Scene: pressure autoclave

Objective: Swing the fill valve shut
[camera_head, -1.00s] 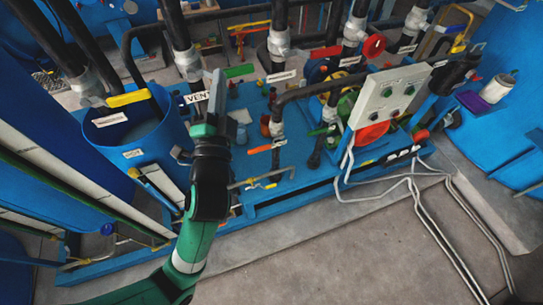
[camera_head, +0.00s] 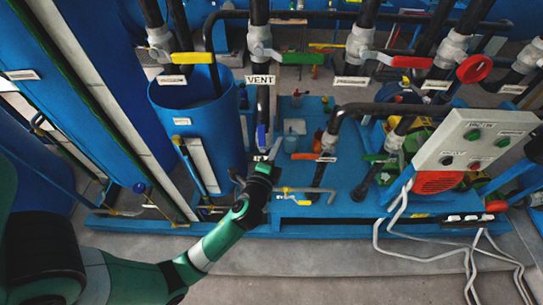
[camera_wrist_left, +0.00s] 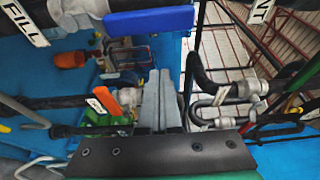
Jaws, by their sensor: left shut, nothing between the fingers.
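The fill valve's blue lever handle (camera_head: 261,135) stands upright against a dark vertical pipe in the head view, above a small white label. In the left wrist view the blue handle (camera_wrist_left: 148,20) lies across the top, just right of the white FILL label (camera_wrist_left: 24,23). My left gripper (camera_head: 274,150) is beside the lower part of the handle in the head view. In the wrist view its grey fingers (camera_wrist_left: 160,76) are shut, empty, and point toward the handle with a visible gap. Whether they touch it is not clear from the head view. My right gripper is not in view.
A green lever (camera_head: 303,58) and the VENT label (camera_head: 260,80) are above. A blue tank (camera_head: 198,125) is left; a grey control box (camera_head: 476,140) is right.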

